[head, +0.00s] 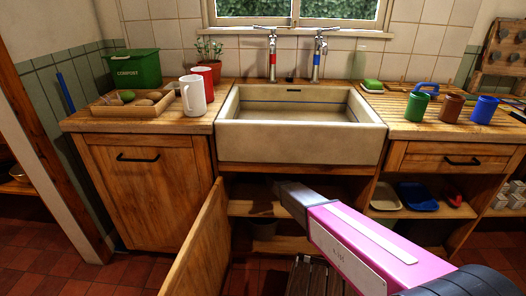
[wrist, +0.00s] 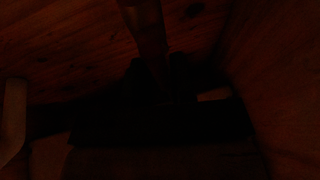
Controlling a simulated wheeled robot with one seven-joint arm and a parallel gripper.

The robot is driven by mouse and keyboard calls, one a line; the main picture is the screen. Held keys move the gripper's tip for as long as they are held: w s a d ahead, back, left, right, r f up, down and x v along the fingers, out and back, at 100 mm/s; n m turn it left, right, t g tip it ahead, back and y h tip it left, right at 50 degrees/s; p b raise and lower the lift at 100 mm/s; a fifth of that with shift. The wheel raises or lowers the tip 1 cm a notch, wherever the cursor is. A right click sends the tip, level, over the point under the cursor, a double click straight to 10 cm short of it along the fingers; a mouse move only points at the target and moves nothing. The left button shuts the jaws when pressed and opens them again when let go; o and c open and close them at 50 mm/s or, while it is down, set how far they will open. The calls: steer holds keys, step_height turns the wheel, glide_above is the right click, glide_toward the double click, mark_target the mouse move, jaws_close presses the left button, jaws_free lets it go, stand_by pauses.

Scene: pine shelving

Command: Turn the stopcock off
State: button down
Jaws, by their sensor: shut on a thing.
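My gripper (wrist: 158,68) is inside the dark cupboard under the sink, with its two dark fingers showing in the wrist view. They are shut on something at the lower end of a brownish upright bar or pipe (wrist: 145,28). This looks like the stopcock, but it is too dark to make out its handle or which way it is turned. In the head view my pink arm reaches into the open cupboard below the sink (head: 300,140), and the fingers and stopcock cannot be seen there.
The open cupboard door (head: 200,245) stands to the left of my arm. A pale curved pipe (wrist: 14,115) shows at the left in the wrist view, and wooden walls are close around. A slatted wooden thing (head: 315,277) is on the floor below my arm.

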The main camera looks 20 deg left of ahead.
steer(key=shift+s+a+f, duration=0.15)
steer(key=shift+a, duration=0.25)
steer(key=c, duration=1.1)
jaws_free()
steer(key=shift+a, duration=0.1)
steer(key=shift+d, duration=0.3)
